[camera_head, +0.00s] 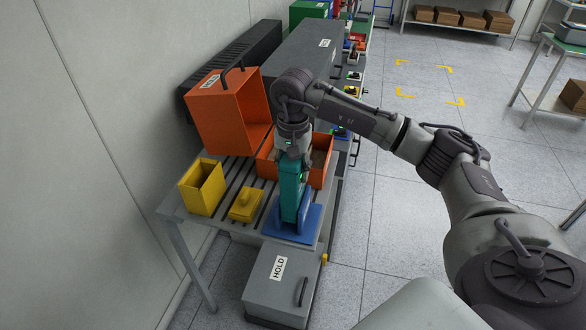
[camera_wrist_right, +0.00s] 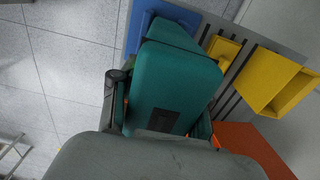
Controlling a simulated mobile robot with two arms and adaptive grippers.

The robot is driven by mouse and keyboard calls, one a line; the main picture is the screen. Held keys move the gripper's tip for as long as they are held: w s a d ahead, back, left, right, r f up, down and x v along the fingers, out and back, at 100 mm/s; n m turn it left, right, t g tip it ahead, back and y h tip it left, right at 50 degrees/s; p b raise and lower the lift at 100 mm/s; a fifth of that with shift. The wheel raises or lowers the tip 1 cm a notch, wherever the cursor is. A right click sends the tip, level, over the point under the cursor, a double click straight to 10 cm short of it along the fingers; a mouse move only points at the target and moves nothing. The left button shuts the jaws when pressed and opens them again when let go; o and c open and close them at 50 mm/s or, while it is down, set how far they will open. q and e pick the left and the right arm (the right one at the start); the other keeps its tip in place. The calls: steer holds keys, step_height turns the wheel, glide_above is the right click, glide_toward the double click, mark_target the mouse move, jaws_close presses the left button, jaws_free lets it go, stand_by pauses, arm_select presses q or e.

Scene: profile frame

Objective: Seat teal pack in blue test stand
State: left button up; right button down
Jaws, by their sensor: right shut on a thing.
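The teal pack (camera_head: 291,188) stands upright at the blue test stand (camera_head: 310,224) on the near end of the slatted table. My right gripper (camera_head: 294,158) reaches down from above and is shut on the pack's top. In the right wrist view the teal pack (camera_wrist_right: 172,82) fills the middle between the fingers (camera_wrist_right: 160,125). The blue test stand (camera_wrist_right: 142,28) shows beyond its far end. The pack's lower end overlaps the stand's blue upright, and I cannot tell whether it is fully down. My left gripper is not in view.
A yellow open box (camera_head: 203,188) and a yellow lidded piece (camera_head: 245,206) lie left of the stand. An orange bin (camera_head: 321,170) stands close behind the pack, and a tilted orange HOLD box (camera_head: 228,115) stands farther back. A grey HOLD box (camera_head: 262,291) sits below the table.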

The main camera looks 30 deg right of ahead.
steer(key=shift+f+b, duration=1.05)
steer(key=shift+f, duration=0.3)
stand_by(0.3)
steer(key=shift+c, duration=2.3)
jaws_free()
step_height(320, 180, up, 12)
steer(key=shift+r, duration=0.1)
